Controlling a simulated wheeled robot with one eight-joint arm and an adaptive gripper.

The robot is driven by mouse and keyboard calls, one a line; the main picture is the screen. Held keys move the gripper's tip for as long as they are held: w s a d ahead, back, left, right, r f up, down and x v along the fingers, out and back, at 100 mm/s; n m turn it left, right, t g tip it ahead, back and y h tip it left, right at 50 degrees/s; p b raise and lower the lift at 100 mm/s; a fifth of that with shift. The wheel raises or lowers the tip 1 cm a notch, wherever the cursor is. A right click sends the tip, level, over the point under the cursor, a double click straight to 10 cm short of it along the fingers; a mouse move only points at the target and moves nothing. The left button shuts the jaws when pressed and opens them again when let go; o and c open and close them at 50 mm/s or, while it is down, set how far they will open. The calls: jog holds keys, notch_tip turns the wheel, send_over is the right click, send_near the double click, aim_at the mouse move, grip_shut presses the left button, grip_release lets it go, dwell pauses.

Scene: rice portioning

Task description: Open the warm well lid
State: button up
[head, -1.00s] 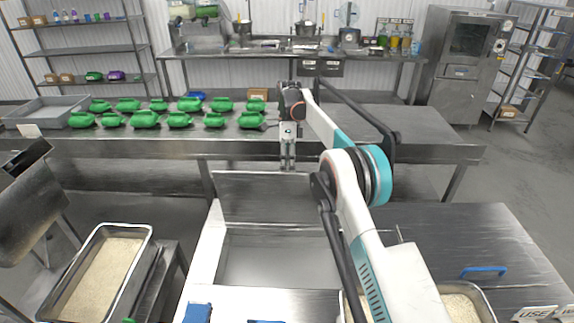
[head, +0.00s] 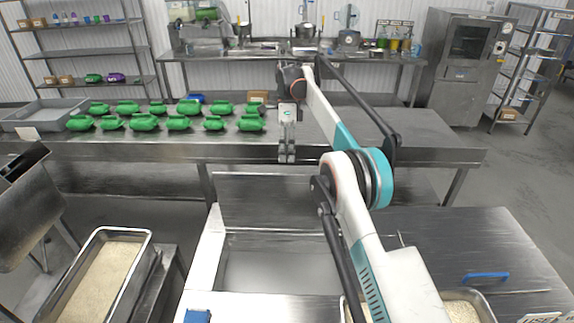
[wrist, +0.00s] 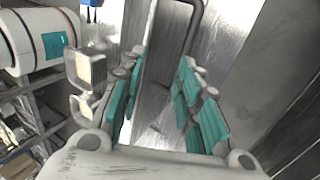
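The warm well (head: 278,268) is an open steel basin at the bottom middle of the head view. A steel panel (head: 262,200), which looks like its lid, stands raised along the far edge. My gripper (head: 287,157) points down above and behind the panel's top edge, apart from any handle that I can make out. In the wrist view my gripper (wrist: 158,105) has its teal-padded fingers apart, with nothing clearly held between them. A dark looped bar (wrist: 198,25) lies beyond the fingers; I cannot tell what it belongs to.
A long steel table (head: 440,148) behind bears several green containers (head: 145,123) and a grey tray (head: 22,118). A rice pan (head: 100,280) stands at the left, another (head: 470,306) at the lower right. A blue handle (head: 485,276) lies on the right counter (head: 425,225).

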notch_tip(320, 180, up, 2)
dwell(0.4)
jog(key=s+d+r+n+t+b, duration=0.4)
jog(key=d+r+n, duration=0.15)
jog(key=r, duration=0.35)
jog(key=s+d+r+n+t+b, duration=0.2)
jog(key=s+d+n+b, duration=0.15)
jog(key=s+d, duration=0.45)
jog(key=s+d+f+n+t+b, duration=0.2)
jog(key=s+f, duration=0.4)
jog(key=s, duration=0.4)
jog(key=s+d+f+n+t+b, duration=0.2)
jog(key=s+f+n, duration=0.2)
jog(key=s+f, duration=0.3)
jog(key=s+d+f+n+t+b, duration=0.1)
jog(key=s+f, duration=0.5)
jog(key=s, duration=0.6)
jog(key=shift+s+d+f+n+t+b, duration=0.15)
jog(key=shift+s+d+n+t+b, duration=0.2)
jog(key=shift+d+n+t, duration=0.6)
